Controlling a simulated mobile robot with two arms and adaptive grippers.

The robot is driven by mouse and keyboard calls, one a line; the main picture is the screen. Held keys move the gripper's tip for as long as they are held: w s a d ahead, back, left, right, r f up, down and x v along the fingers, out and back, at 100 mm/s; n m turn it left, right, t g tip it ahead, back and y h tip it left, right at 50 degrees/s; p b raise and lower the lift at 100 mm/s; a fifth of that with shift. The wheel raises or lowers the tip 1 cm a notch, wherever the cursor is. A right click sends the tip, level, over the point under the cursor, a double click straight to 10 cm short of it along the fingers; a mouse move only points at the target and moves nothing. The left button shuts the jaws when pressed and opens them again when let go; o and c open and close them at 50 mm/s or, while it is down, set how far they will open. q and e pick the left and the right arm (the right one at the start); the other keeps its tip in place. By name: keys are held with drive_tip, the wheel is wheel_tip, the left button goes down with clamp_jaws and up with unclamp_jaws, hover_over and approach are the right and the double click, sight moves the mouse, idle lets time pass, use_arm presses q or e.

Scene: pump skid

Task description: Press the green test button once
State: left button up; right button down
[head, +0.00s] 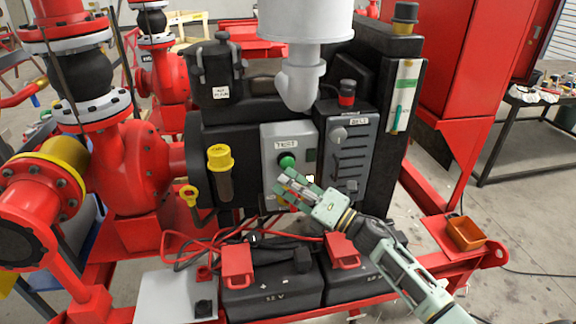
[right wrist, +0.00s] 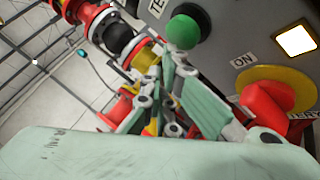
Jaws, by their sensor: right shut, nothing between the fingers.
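The green test button (head: 287,161) is a round domed knob under a "TEST" label on a grey control box (head: 270,147). It also shows large in the right wrist view (right wrist: 184,32). My right gripper (head: 284,181) is shut and empty, with its fingertips just below the button in the head view. In the right wrist view its fingertips (right wrist: 172,62) lie close to the button's lower edge. I cannot tell whether they touch it. The lower part of the control box is partly hidden behind the gripper. My left gripper is not in view.
A lit square lamp (right wrist: 295,40) and a red switch handle (right wrist: 268,105) on a yellow plate sit beside the button. Two batteries (head: 270,290) with red covers and cables lie below. A grey vented box (head: 352,150) with a red-topped knob stands to the right.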

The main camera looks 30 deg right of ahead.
drive_tip(key=shift+w, duration=0.1)
idle(0.7)
drive_tip(key=shift+w+d+b, duration=0.15)
drive_tip(key=shift+w+b, duration=0.15)
drive_tip(key=shift+w, duration=0.05)
drive_tip(key=shift+w+d+b, duration=0.15)
drive_tip(key=shift+w+b, duration=0.25)
drive_tip(key=shift+w, duration=0.15)
idle(0.8)
drive_tip(key=shift+r, duration=0.1)
drive_tip(key=shift+s+a+p, duration=0.25)
drive_tip(key=shift+s+p, duration=0.05)
drive_tip(key=shift+s, duration=0.7)
drive_tip(key=s, duration=0.2)
drive_tip(key=s+a+p, duration=0.1)
drive_tip(key=s, duration=0.2)
drive_tip(key=shift+a, duration=0.15)
